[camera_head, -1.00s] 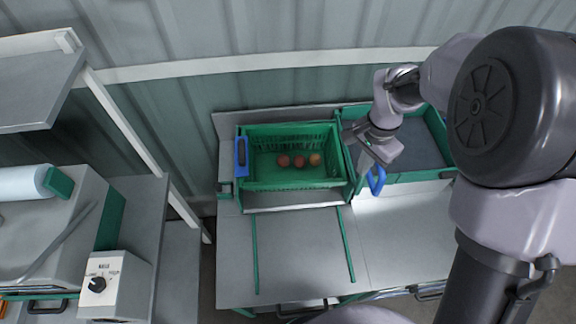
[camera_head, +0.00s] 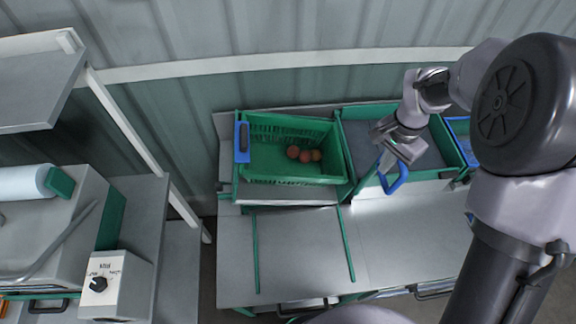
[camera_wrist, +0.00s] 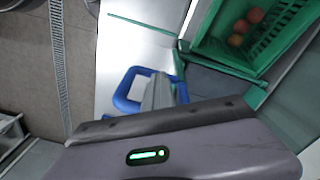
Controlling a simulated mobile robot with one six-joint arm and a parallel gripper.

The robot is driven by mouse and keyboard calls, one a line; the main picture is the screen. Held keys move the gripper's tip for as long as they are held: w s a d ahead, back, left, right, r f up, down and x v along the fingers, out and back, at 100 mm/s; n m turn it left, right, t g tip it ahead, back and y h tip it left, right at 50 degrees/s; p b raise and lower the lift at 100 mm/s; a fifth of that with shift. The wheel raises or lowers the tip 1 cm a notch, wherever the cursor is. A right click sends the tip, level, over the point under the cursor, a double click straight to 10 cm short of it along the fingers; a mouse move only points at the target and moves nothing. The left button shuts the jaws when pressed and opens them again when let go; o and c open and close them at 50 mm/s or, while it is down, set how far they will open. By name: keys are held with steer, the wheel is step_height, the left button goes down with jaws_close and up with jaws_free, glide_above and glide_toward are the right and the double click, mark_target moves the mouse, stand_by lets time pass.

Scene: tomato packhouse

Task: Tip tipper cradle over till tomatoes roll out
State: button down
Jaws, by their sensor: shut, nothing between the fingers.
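The tipper cradle holds a green crate (camera_head: 262,174) with three red tomatoes (camera_head: 305,155) in it. The crate looks tilted, its left side higher, and the tomatoes sit toward its right end. They also show in the wrist view (camera_wrist: 236,40). A blue loop handle (camera_head: 396,182) is at my gripper (camera_head: 391,164), right of the crate. In the wrist view the shut fingers (camera_wrist: 158,92) lie at the blue loop (camera_wrist: 124,92); whether they touch it I cannot tell. Nothing is held between them. A second blue handle (camera_head: 242,143) is on the crate's left end.
A green-walled bin with a grey floor (camera_head: 368,140) adjoins the crate on the right. The grey bench top (camera_head: 300,250) with two green rails is clear in front. A machine with a dial box (camera_head: 103,285) stands at left. A corrugated wall rises behind.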

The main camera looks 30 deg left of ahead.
steer(key=shift+w+d+f, duration=0.25)
steer(key=shift+w+d, duration=0.7)
steer(key=shift+d, duration=0.25)
steer(key=shift+w+d+f, duration=0.35)
steer(key=shift+w+d, duration=0.35)
steer(key=shift+d, duration=0.2)
steer(key=shift+w+d+f, duration=0.35)
steer(key=shift+w+d, duration=0.3)
steer(key=shift+d, duration=0.2)
steer(key=shift+w+d+f+b, duration=0.35)
steer(key=shift+w+d+f, duration=0.25)
steer(key=shift+d, duration=0.2)
steer(key=shift+w+d+f+b, duration=0.35)
steer(key=shift+w+d+f, duration=0.2)
steer(key=shift+d, duration=0.25)
steer(key=shift+w, duration=0.1)
